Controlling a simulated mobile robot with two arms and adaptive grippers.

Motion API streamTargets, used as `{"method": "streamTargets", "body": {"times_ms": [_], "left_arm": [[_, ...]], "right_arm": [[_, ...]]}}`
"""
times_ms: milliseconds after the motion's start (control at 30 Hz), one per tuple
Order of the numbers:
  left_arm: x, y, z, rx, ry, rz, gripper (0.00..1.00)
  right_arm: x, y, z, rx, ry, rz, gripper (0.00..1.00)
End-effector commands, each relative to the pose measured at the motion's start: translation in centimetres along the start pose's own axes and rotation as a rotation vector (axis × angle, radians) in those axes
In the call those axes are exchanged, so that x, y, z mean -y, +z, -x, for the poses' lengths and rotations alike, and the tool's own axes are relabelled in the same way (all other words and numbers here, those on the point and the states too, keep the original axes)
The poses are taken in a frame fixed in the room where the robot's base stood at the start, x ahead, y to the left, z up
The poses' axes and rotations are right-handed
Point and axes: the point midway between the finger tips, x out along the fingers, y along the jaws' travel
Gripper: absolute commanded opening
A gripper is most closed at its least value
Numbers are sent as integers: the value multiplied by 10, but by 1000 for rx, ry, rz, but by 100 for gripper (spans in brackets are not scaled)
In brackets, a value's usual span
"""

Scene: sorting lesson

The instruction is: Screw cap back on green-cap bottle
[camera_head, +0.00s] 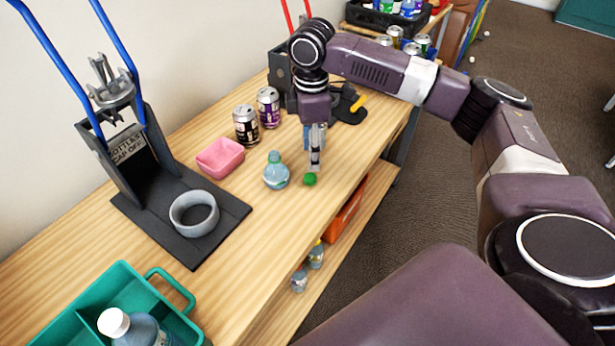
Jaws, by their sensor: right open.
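A green cap (310,179) lies on the wooden table near its right edge. A clear, bluish bottle (276,172) stands upright just left of it; its top looks light blue rather than green. My right gripper (315,166) points straight down, directly above the green cap and close to it. Its fingers look narrow from here, and it is open. I cannot tell whether the fingertips touch the cap. My left gripper is not in view.
A pink bowl (220,157) and two cans (245,126) stand behind the bottle. A black press stand (190,222) with blue handles is at left. A teal tray (60,303) holds a white-capped bottle (130,327). The table's middle front is clear.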

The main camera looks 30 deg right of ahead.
Motion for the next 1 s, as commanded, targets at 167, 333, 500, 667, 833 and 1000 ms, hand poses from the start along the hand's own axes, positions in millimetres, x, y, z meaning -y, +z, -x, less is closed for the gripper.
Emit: {"method": "streamTargets", "body": {"times_ms": [167,333,500,667,833,1000], "left_arm": [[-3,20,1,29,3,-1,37],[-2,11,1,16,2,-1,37],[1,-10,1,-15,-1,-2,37],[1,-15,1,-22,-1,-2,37],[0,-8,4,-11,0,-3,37],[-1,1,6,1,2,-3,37]], "right_arm": [[0,0,-2,0,0,0,44],[1,0,-19,1,-3,0,44],[0,0,-26,-1,1,0,44],[0,0,-26,-1,1,0,44],[0,0,-42,2,-1,0,44],[0,0,-68,2,-2,0,44]]}}
